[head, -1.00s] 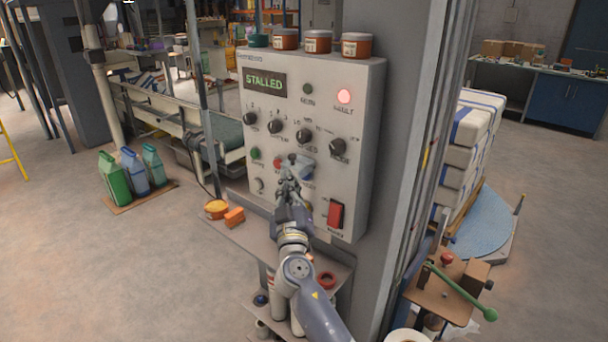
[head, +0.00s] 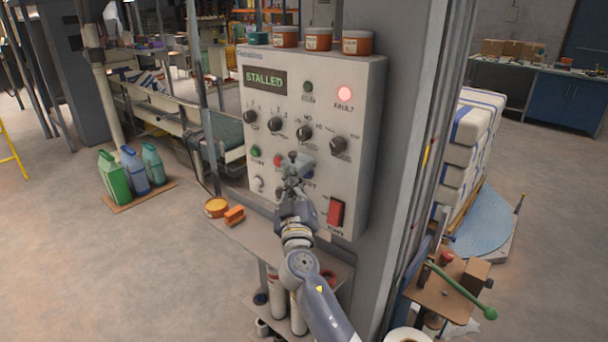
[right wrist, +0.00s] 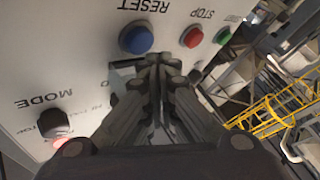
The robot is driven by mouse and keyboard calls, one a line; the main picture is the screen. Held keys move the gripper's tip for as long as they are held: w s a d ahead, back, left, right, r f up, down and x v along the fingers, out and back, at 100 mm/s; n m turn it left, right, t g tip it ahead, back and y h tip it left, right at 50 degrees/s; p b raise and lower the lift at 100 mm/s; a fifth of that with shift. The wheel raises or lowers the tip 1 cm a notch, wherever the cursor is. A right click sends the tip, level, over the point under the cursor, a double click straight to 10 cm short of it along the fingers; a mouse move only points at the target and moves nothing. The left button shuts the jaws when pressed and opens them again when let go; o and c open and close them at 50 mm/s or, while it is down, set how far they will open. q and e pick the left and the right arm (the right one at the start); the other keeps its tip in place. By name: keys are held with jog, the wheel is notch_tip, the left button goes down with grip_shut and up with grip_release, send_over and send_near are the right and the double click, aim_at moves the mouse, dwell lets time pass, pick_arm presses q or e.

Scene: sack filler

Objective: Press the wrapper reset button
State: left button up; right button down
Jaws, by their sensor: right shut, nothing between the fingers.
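The control panel (head: 250,105) is a pale upright box with a green "STALLED" display (head: 265,79) and a lit red FAULT lamp (head: 344,93). The blue button marked RESET (right wrist: 136,39) shows in the right wrist view, where the lettering is upside down. In the head view my right gripper mostly hides it. My right gripper (head: 295,160) is shut and empty in front of the panel's lower middle. In the right wrist view its fingertips (right wrist: 162,62) are just beside the blue button in the picture; I cannot tell whether they touch the panel. My left gripper is not in view.
A red STOP button (right wrist: 193,37) and a green button (right wrist: 223,36) sit beside the blue one. Dark knobs (head: 275,125) are above, and a red rocker switch (head: 336,213) is at lower right. Orange-brown jars (head: 318,39) stand on top. A shelf (head: 255,236) juts out below.

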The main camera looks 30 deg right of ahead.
jog(key=shift+d, duration=0.1)
dwell(0.6)
jog(key=shift+w+d+b, duration=0.2)
jog(key=shift+d+b, duration=0.1)
jog(key=shift+w+d, duration=0.1)
jog(key=shift+d, duration=0.4)
dwell(0.7)
jog(key=shift+a, duration=0.1)
jog(key=shift+s+a+b, duration=0.3)
jog(key=shift+a+b, duration=0.2)
jog(key=shift+a, duration=0.3)
